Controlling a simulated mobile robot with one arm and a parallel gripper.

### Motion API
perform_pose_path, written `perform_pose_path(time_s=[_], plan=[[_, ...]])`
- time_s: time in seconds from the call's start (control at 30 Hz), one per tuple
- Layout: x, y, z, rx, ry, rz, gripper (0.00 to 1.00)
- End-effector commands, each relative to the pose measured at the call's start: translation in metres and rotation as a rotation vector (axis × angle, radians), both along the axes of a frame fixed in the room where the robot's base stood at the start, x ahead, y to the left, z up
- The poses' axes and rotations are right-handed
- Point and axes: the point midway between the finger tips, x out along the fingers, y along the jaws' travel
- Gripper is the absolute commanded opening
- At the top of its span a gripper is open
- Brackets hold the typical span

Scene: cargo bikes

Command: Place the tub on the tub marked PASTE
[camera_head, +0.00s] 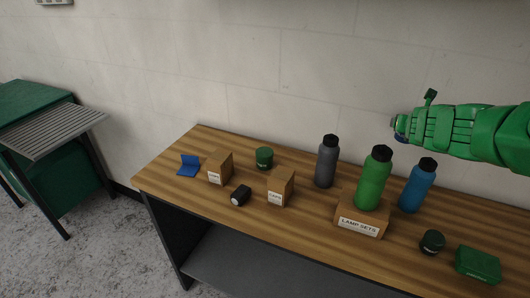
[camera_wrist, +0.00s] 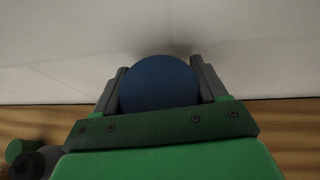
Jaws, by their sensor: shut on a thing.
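My gripper (camera_head: 399,126) is at the upper right in the head view, above the table's back part and near the wall. It is shut on a round blue tub (camera_wrist: 158,84), held between the two grey fingers in the wrist view. In the head view the tub is mostly hidden, with only a dark blue edge showing. A green tub (camera_head: 264,158) with a small label stands at the table's back left. A dark green tub (camera_head: 432,242) with a small label stands at the front right. I cannot read either label, so I cannot tell which is marked PASTE.
A green bottle (camera_head: 374,181) stands on the LAMP SETS box (camera_head: 360,226), with grey (camera_head: 326,163) and blue (camera_head: 416,187) bottles beside it. Two cardboard boxes (camera_head: 220,167) (camera_head: 281,187), a black object (camera_head: 240,195), a blue holder (camera_head: 188,166) and a green box (camera_head: 478,264) also stand there.

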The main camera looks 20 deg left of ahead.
Motion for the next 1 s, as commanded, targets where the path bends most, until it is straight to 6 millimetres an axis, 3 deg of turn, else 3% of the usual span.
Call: perform_pose_path(time_s=[0.57,1.0], plan=[[-0.004,0.097,0.008,0.000,-0.002,-0.162,0.34],[-0.031,0.168,0.010,-0.001,0.001,-0.287,0.34]])
